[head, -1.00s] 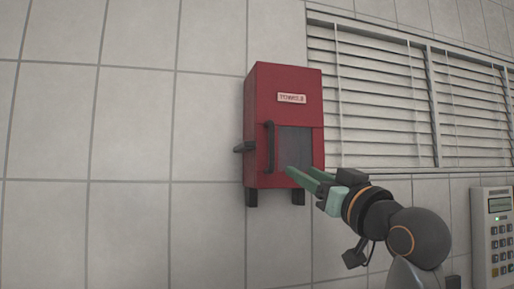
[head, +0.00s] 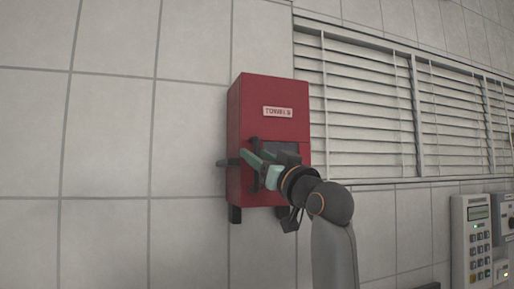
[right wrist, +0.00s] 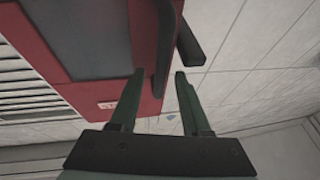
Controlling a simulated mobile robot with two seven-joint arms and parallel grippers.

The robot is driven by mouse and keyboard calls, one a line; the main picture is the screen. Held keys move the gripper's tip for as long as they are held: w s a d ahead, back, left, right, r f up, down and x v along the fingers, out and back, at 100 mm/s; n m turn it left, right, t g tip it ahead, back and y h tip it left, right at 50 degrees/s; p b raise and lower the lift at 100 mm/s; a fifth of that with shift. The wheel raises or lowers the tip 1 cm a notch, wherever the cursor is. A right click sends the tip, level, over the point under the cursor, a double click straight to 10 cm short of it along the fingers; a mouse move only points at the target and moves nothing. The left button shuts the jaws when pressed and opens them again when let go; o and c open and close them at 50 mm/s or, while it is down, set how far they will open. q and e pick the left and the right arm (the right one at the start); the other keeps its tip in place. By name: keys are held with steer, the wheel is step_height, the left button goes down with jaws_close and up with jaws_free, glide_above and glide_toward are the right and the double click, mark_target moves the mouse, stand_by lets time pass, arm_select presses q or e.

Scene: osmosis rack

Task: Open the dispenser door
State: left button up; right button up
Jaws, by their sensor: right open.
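The red dispenser (head: 243,105) hangs on the tiled wall in the head view, and its red side also shows in the right wrist view (right wrist: 55,55). Its door has a dark window (right wrist: 90,35), and the door looks shut. A dark upright handle (right wrist: 166,45) is on the door; in the head view my gripper mostly hides it. My right gripper (head: 250,168) is open at the door's left edge. In the right wrist view its green fingers (right wrist: 158,82) lie on either side of the handle's end. I cannot tell whether they touch it. My left gripper is not in view.
A dark lever (right wrist: 190,42) sticks out from the dispenser's side, near one finger. Window blinds (head: 365,100) are to the right of the dispenser. A keypad panel (head: 471,240) stands at the lower right. The wall left of the dispenser is bare.

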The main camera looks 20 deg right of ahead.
steer(key=shift+w+r, duration=0.1)
steer(key=shift+w, duration=0.25)
steer(key=shift+c, duration=0.2)
jaws_close()
stand_by(1.0)
